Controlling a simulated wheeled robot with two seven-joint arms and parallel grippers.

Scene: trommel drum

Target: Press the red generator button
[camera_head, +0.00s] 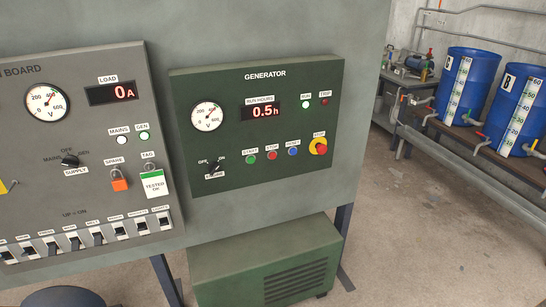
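The dark green generator panel (230,125) is mounted on a grey wall board in the middle of the head view. Along its lower row are a green start button (250,159), a red stop button (272,155), a blue button (293,151) and a red mushroom knob on a yellow base (318,146). A run-hours display (262,111) reads 0.5 h. The run lamp (305,104) looks bright and the trip lamp (325,101) is dark red. A dark rotary switch (212,168) sits at the lower left of the panel. Neither of my grippers is in view.
A grey switchboard (80,110) with several toggle switches, a gauge and an orange padlock (119,184) stands left. A green generator housing (262,262) sits below the panel. Blue drums (465,85) stand on a rack at right. The floor at lower right is clear.

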